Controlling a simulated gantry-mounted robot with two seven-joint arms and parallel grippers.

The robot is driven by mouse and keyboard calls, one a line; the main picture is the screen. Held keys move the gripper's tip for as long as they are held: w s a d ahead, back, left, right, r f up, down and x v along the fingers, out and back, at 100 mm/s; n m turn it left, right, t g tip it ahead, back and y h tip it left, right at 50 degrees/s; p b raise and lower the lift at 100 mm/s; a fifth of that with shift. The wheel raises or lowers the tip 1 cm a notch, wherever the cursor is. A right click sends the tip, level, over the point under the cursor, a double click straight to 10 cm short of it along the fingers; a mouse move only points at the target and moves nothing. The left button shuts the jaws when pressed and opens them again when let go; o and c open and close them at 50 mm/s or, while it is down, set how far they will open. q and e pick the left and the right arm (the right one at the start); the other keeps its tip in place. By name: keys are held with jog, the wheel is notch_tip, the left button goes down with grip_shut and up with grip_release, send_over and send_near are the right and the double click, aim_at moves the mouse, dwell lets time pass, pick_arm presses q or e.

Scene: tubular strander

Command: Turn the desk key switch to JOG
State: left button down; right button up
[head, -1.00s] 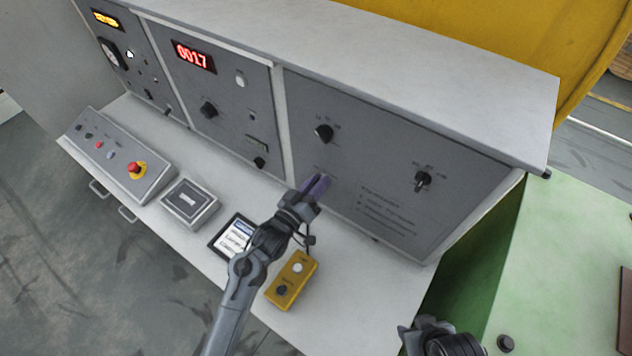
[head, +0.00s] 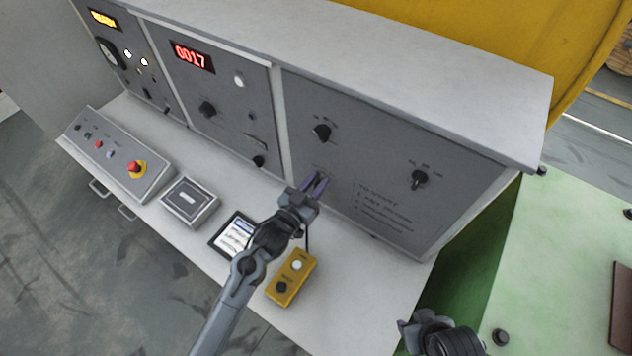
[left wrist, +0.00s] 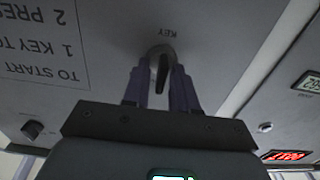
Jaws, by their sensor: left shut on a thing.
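The key switch (left wrist: 161,75) shows in the left wrist view on the grey panel, under an upside-down KEY label. It has a round metal collar and a dark, narrow key that stands slightly tilted. My left gripper (left wrist: 162,88) has its two purple fingers around the key, one on each side, shut on it. In the head view my left gripper (head: 314,186) reaches the lower part of the right panel and hides most of the switch. The JOG mark cannot be read. My right gripper (head: 408,330) is at the bottom right, away from the panel; its jaws are unclear.
The right panel also has two black rotary knobs, one above left (head: 321,132) and one at right (head: 419,178). On the desk lie a yellow two-button box (head: 291,278), a tablet (head: 233,236), a grey box (head: 190,203) and a console with a red emergency button (head: 136,166).

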pick_arm(q)
jog(key=c, duration=1.2)
grip_release()
jog(key=shift+c, duration=0.2)
jog(key=v, duration=1)
jog(key=shift+s+a, duration=0.3)
